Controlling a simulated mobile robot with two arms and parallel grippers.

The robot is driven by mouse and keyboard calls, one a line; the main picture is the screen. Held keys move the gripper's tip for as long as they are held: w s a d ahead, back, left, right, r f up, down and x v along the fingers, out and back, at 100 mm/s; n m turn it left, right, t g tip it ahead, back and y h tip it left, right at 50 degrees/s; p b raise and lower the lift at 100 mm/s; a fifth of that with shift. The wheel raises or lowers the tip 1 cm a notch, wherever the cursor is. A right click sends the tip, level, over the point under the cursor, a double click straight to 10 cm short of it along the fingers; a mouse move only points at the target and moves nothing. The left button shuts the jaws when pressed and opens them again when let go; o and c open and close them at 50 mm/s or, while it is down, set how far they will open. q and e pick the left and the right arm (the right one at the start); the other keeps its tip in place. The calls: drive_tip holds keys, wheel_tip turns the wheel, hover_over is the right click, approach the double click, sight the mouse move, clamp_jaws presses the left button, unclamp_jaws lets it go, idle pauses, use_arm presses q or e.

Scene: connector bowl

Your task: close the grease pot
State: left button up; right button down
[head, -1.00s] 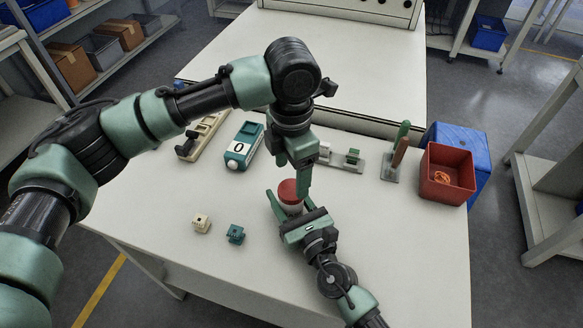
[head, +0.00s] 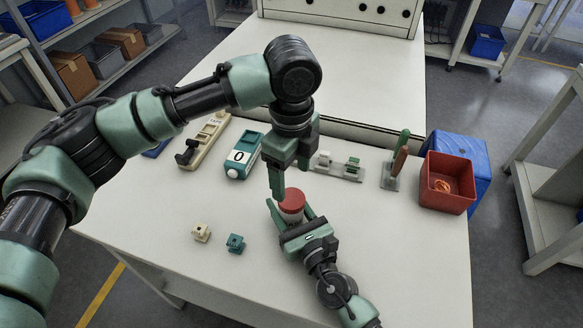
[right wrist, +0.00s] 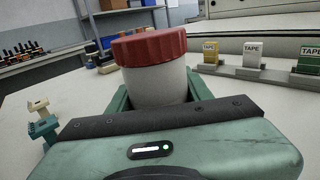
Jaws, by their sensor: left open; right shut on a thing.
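The grease pot (head: 291,216) is a white jar on the table, seen larger in the right wrist view (right wrist: 158,86). Its red lid (head: 292,199) sits on top of the jar, and in the right wrist view the lid (right wrist: 149,46) looks slightly tilted. My right gripper (head: 290,218) is shut around the white body of the pot. My left gripper (head: 288,188) points down from above, open, with its fingers close to the lid. I cannot tell whether it touches the lid. The left gripper does not show in the right wrist view.
A cream connector (head: 201,233) and a teal connector (head: 236,243) lie left of the pot. A teal box marked 0 (head: 243,157) and a cream rack (head: 204,142) stand behind. A red bin (head: 447,182) is at the right. The front right of the table is clear.

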sight(291, 198)
use_arm(q)
drive_tip(key=n, duration=0.4)
drive_tip(key=shift+r+n, duration=0.2)
drive_tip(key=shift+n, duration=0.1)
drive_tip(key=n, duration=0.4)
drive_tip(key=shift+r, duration=0.2)
drive_tip(key=n, duration=0.4)
drive_tip(key=shift+r, duration=0.1)
drive_tip(key=n, duration=0.4)
drive_tip(key=shift+r, duration=0.15)
wheel_tip(291, 198, down, 8)
drive_tip(key=shift+f, duration=0.1)
